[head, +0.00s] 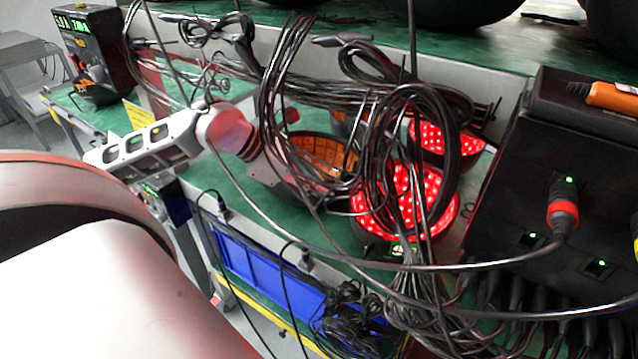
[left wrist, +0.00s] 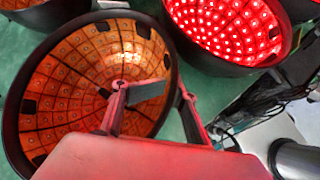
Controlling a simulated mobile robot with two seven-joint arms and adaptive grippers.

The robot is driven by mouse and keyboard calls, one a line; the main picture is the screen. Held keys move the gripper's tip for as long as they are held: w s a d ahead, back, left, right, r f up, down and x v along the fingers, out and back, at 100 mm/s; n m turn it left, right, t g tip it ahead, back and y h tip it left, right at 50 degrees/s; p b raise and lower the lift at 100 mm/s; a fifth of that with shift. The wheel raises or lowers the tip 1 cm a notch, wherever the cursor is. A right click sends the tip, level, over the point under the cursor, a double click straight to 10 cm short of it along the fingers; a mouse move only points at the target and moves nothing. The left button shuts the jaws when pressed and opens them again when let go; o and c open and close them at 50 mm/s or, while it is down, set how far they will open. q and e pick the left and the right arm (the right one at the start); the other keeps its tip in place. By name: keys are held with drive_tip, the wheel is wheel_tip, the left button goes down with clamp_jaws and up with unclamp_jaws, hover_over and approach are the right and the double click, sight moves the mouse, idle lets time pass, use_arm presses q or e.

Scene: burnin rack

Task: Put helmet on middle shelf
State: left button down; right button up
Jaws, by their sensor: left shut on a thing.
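In the head view several bowl-shaped helmets with lit inner faces stand on the green shelf (head: 232,178). An amber-lined helmet (head: 322,150) is partly hidden by hanging cables. Beside it are a red-lit helmet (head: 415,205) and another red-lit helmet (head: 440,140) behind. My left gripper (head: 278,150) is at the amber helmet's left side, partly covered by cables. In the left wrist view my left gripper (left wrist: 165,95) is shut on the dark rim of the amber helmet (left wrist: 75,85), one finger inside and one outside. The red-lit helmet (left wrist: 228,28) is close by. My right gripper is not in view.
Loops of black cable (head: 290,90) hang in front of the helmets. A black unit with plugs (head: 500,200) stands at the right. A blue bin (head: 262,270) is below the green shelf. A black display box (head: 95,45) is at the back left. Dark rounded objects sit on the upper shelf.

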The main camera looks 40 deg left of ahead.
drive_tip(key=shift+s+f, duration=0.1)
use_arm(q)
drive_tip(key=c, duration=1.4)
unclamp_jaws()
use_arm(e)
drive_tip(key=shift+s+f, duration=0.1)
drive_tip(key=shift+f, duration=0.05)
use_arm(q)
drive_tip(key=shift+r, duration=0.1)
drive_tip(key=shift+s+a+r, duration=0.25)
drive_tip(key=shift+s+r, duration=0.15)
drive_tip(key=shift+r, duration=0.1)
drive_tip(key=p+v, duration=0.1)
drive_tip(key=v, duration=0.4)
drive_tip(key=shift+p, duration=0.4)
drive_tip(key=shift+s+a+r, duration=0.25)
drive_tip(key=shift+s+r, duration=0.1)
drive_tip(key=shift+s, duration=0.05)
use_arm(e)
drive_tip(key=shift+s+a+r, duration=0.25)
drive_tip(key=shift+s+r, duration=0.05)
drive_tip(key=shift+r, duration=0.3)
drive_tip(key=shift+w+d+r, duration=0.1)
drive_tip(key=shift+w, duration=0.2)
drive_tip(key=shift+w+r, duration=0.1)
